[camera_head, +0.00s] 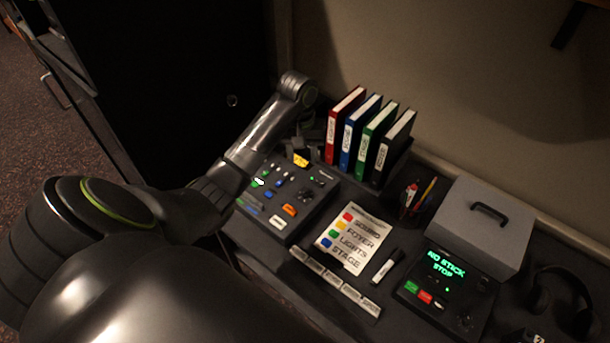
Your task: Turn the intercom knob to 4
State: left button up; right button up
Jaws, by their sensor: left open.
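No knob in the camera_head view can be read as the intercom knob, and no number 4 is legible. A dark control panel (325,183) with small coloured buttons and dark knobs lies at the centre left. Behind it is a small dark unit with a yellow patch (301,160), partly hidden by my arm. My left gripper (303,143) points down from the bent wrist close to this unit, left of the binders. It is open, but its fingers are dark and hard to make out; contact cannot be told. My right gripper is out of view.
Several upright binders (362,133) stand just right of my left gripper. A pen cup (412,203), a white label sheet (357,240), a marker (387,265), a console with a green display (445,266), a grey box (480,222) and headphones (540,295) fill the right side.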

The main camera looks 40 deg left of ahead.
aim_at(305, 192)
pick_arm(q)
jog(key=f+b, duration=0.3)
jog(key=f, duration=0.1)
jog(key=f+b, duration=0.8)
jog(key=shift+w+d, duration=0.15)
jog(key=shift+d, duration=0.1)
jog(key=shift+f, duration=1.2)
grip_shut()
